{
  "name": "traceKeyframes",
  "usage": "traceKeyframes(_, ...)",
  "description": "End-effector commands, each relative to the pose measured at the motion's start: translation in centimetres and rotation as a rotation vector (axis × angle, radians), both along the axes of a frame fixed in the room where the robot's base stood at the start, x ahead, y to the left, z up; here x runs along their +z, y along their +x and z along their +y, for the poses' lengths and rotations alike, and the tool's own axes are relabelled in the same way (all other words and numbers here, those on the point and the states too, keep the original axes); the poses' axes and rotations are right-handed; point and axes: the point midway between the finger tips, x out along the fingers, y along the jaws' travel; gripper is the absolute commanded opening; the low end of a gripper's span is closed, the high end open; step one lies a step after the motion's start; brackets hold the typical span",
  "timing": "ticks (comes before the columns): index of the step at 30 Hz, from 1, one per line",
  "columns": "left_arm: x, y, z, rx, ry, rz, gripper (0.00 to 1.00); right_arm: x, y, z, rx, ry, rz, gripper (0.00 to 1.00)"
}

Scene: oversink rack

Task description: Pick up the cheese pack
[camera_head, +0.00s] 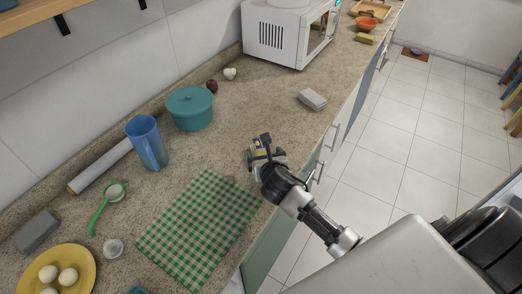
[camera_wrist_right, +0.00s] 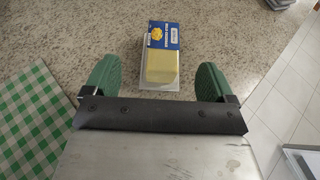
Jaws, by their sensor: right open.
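The cheese pack (camera_wrist_right: 162,58) is a yellow block with a blue label in clear packaging, lying on the speckled counter. In the right wrist view it sits between and just beyond the green fingertips of my right gripper (camera_wrist_right: 163,84). The fingers are open, with a gap on either side of the pack. In the head view my right gripper (camera_head: 266,156) is low over the counter near its front edge, and the pack (camera_head: 258,146) is mostly hidden behind it. My left gripper is not in view.
A green checked cloth (camera_head: 198,228) lies left of the gripper. A blue pitcher (camera_head: 147,143) and teal pot (camera_head: 190,108) stand farther back. A grey box (camera_head: 312,99) lies up the counter. The counter's front edge drops to the tiled floor (camera_head: 388,150). Bare counter surrounds the pack.

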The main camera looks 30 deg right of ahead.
Motion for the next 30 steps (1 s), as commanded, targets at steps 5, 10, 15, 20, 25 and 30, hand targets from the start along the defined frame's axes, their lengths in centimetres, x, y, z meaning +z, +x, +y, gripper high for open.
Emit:
traceKeyframes(5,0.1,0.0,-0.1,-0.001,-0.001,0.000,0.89,-0.4,1.0,-0.3,-0.002,0.003,0.000,0.86)
traceKeyframes(10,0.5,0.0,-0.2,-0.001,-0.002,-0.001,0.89,-1.2,2.7,-1.0,-0.004,0.004,0.001,0.86)
traceKeyframes(15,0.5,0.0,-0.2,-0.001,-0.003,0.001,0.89,-2.1,4.5,-1.6,-0.002,0.003,0.000,0.86)
traceKeyframes(20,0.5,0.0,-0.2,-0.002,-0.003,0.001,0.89,-2.4,5.1,-1.7,-0.002,0.004,0.001,0.86)
traceKeyframes(25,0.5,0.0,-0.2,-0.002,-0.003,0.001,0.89,-2.4,5.1,-1.7,0.000,0.003,0.000,0.86)
traceKeyframes(30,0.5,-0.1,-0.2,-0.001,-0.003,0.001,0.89,-2.4,5.1,-1.8,-0.001,0.003,0.000,0.64)
